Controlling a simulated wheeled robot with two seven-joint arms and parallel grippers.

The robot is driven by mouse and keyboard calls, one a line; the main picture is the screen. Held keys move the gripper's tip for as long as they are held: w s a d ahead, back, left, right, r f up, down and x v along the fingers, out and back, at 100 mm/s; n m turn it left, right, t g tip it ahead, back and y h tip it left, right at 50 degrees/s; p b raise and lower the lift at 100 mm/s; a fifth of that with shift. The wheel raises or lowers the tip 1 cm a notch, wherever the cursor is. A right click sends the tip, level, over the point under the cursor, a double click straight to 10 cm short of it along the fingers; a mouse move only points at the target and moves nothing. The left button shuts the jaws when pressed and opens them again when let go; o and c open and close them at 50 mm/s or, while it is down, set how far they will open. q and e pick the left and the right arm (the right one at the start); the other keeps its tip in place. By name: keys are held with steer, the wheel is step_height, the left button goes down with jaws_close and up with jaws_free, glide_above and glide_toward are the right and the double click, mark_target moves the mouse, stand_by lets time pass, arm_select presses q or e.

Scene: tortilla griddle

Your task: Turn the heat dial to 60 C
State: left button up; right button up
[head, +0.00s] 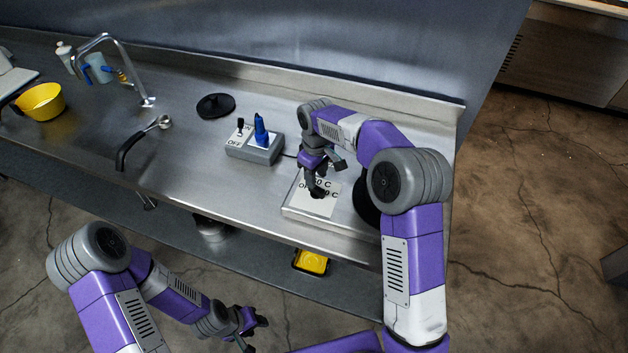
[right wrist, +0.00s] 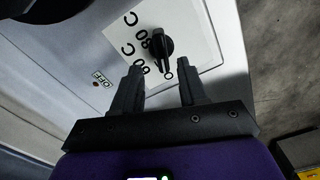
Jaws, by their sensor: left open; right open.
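The black heat dial (right wrist: 159,46) sits on a white label panel printed with temperature marks, on the front of the pale griddle (head: 290,212). Some marks, such as "80" and "C", show in the right wrist view; others are covered. The dial's ridge runs roughly up and down there, but its exact setting cannot be told. My right gripper (right wrist: 157,75) is open, its two fingers apart on either side of the dial's line, with the dial just beyond the fingertips. It is over the panel in the head view (head: 325,178). My left gripper (head: 251,328) is open and empty, away from the counter.
A grey switch box (head: 255,153) with a blue bottle-like thing and an OFF label stands left of the griddle. A black disc (head: 215,105), a ladle (head: 140,143), a tap (head: 125,65) and a yellow bowl (head: 41,102) are further left. A dark round plate is partly hidden behind my right arm.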

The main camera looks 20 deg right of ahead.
mark_target(317, 187)
steer(key=f, duration=0.5)
steer(key=shift+s+f+b, duration=0.2)
steer(key=shift+s+b, duration=0.05)
steer(key=shift+b, duration=0.05)
jaws_close()
